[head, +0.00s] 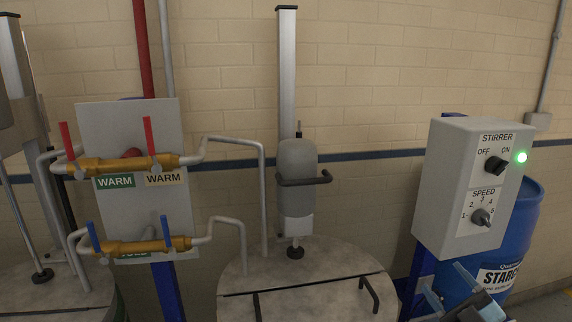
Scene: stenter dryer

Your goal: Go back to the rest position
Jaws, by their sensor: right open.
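My right gripper (447,285) shows at the bottom right edge of the head view, partly cut off by the frame. It is open, with nothing seen between its fingers. It is below the grey stirrer control box (470,190) and in front of the blue starch drum (515,235). My left gripper is not in view.
A green lamp (521,157) is lit on the control box. A round lidded vat (300,275) with a stirrer (297,175) on a post stands in the middle. Yellow valves (130,164) with red and blue levers and grey pipes stand left. Another vat (45,295) is at far left.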

